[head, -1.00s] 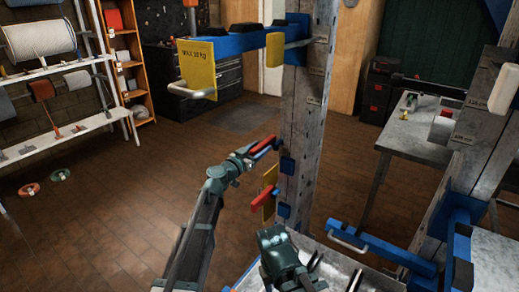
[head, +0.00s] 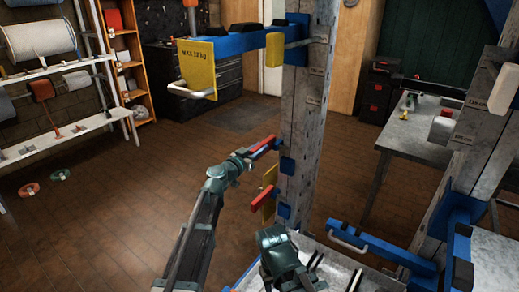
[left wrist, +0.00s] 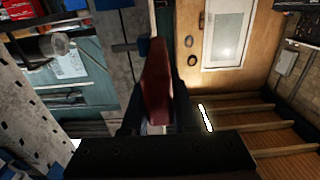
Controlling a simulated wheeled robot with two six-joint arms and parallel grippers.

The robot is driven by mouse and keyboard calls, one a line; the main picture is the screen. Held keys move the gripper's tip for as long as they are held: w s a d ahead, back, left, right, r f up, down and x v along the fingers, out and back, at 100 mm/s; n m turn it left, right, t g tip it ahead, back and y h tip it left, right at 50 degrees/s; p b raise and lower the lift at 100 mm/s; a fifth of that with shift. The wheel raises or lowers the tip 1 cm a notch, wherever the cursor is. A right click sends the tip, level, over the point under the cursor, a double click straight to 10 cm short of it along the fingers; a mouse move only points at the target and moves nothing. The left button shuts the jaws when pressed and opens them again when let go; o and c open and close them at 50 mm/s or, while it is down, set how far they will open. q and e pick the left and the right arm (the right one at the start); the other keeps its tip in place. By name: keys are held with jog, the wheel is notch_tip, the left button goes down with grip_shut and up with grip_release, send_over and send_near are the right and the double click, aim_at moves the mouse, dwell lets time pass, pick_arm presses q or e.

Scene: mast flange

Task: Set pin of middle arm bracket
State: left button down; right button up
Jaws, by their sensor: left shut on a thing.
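My left gripper (head: 258,151) is beside the grey mast (head: 302,125), at mid height. It is shut on a red pin handle (head: 265,146), which points toward a blue fitting (head: 287,165) on the mast. In the left wrist view the red handle (left wrist: 155,85) stands between the dark fingers, close to the mast (left wrist: 118,55). Its tip and the pin's seat are hidden. Another red handle (head: 263,197) is lower, by a small yellow plate (head: 268,207) and a blue fitting.
An upper blue arm (head: 243,42) with a yellow plate (head: 199,68) juts left from the mast above my gripper. Another blue arm (head: 380,245) with a pale handle lies lower right. A grey table (head: 415,132) stands behind. The floor at left is mostly clear.

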dwell(0.9)
pick_arm(q)
jog(key=w+a, duration=0.1)
jog(key=a, duration=0.1)
jog(key=w+a, duration=0.2)
jog(key=shift+w+a, duration=0.15)
jog(key=shift+a, duration=0.1)
jog(key=c, duration=0.7)
grip_release()
jog(key=v, duration=1.3)
jog(key=shift+s+a, duration=0.25)
jog(key=shift+s, duration=0.1)
